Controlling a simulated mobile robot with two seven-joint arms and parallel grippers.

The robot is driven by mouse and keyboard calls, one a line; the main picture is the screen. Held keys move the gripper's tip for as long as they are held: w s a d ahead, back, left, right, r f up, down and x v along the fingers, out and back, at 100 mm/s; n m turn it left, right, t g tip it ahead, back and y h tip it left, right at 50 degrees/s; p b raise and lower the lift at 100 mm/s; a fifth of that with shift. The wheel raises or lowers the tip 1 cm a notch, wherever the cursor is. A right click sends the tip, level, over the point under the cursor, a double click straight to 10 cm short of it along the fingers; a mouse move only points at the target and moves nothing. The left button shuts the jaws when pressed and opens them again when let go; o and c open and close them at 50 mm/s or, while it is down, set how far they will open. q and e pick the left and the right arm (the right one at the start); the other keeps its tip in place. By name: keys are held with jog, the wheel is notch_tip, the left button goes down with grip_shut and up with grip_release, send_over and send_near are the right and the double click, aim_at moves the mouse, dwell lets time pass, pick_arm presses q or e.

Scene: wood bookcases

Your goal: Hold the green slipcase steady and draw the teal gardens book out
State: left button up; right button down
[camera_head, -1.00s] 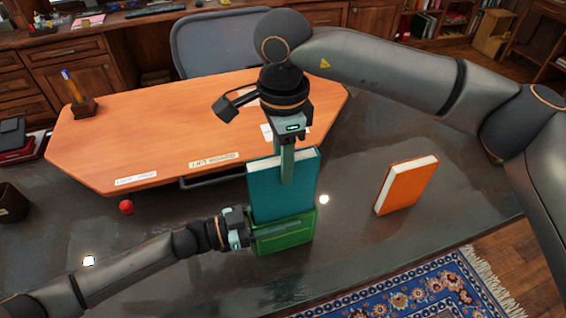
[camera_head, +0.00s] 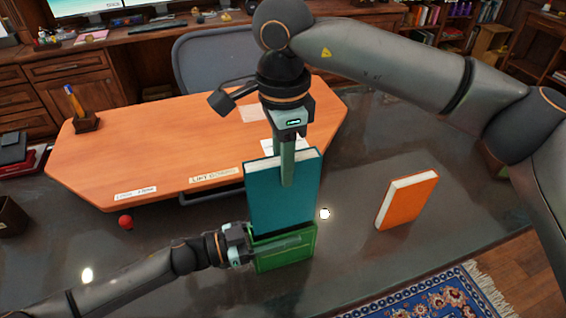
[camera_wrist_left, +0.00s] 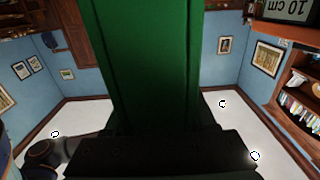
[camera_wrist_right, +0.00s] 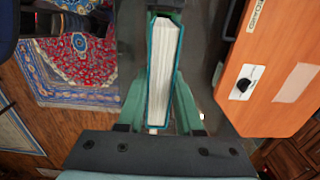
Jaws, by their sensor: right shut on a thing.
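The teal book (camera_head: 268,203) stands upright above the green slipcase (camera_head: 287,256), most of its cover exposed. Its lower end meets the slipcase mouth; I cannot tell how much is still inside. My right gripper (camera_head: 287,178) is shut on the book from above, one finger down the front cover. The right wrist view shows the book's white page edge (camera_wrist_right: 163,70) between the fingers. My left gripper (camera_head: 272,246) is at the slipcase from the left, one finger across its front face. The slipcase (camera_wrist_left: 150,60) fills the middle of the left wrist view; the finger gap is hidden.
An orange book (camera_head: 405,203) stands on the dark desk to the right. A wooden board (camera_head: 150,150) with labels lies behind the slipcase. A red ball (camera_head: 126,222) and a pen holder (camera_head: 87,122) are at the left. The desk between slipcase and orange book is clear.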

pick_arm(q)
jog(key=o, duration=0.5)
jog(key=shift+o, duration=0.2)
